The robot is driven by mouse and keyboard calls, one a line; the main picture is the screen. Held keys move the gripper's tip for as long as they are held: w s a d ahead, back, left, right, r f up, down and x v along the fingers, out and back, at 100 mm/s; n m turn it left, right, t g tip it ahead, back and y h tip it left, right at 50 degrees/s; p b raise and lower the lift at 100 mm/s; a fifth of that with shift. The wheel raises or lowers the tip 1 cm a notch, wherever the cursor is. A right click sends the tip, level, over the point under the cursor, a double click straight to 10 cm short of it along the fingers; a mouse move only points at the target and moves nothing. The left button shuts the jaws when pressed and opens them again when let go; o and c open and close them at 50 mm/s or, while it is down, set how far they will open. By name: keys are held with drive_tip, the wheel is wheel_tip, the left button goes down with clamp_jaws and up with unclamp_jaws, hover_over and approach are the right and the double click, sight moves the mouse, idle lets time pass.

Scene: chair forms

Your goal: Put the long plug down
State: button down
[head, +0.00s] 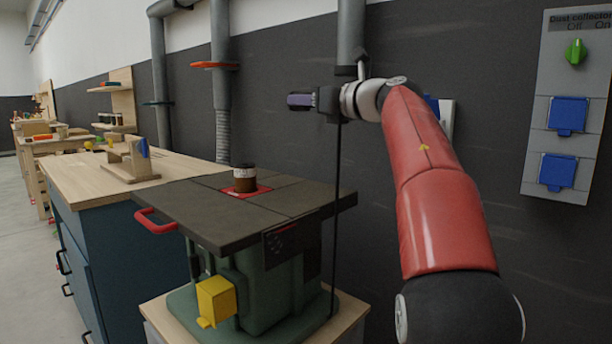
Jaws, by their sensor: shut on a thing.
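The long plug (301,100) is a dark, purple-tinted piece that points left. My gripper (322,102) is shut on it and holds it in the air, above and behind the dark machine table. My red arm reaches up to it from the lower right. A black cable (335,220) hangs from beside my gripper down to the base of the machine. The fingertips are small and dark, so the exact grip on the plug is hard to see.
The machine's dark tabletop (205,212) has a brown cylinder (244,178) in its middle and clear room around it. A wooden bench (90,178) stands at left. A wall panel (539,129) with blue-covered sockets is at right. Grey pipes (220,70) run along the wall.

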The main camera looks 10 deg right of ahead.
sight(307, 194)
wheel_tip(307, 194, down, 16)
drive_tip(key=shift+r+b, duration=0.15)
drive_tip(key=shift+b, duration=0.85)
drive_tip(key=shift+f+b, duration=0.8)
drive_tip(key=shift+f, duration=0.1)
drive_tip(key=c, duration=0.9)
unclamp_jaws()
drive_tip(key=shift+w+f, duration=0.1)
drive_tip(key=shift+f, duration=0.05)
drive_tip(key=shift+r+p, duration=0.65)
drive_tip(key=v, duration=0.4)
drive_tip(key=b+v, duration=0.1)
drive_tip(key=v, duration=0.3)
drive_tip(key=b+v, duration=0.1)
drive_tip(key=v, duration=0.3)
drive_tip(key=shift+r, duration=0.35)
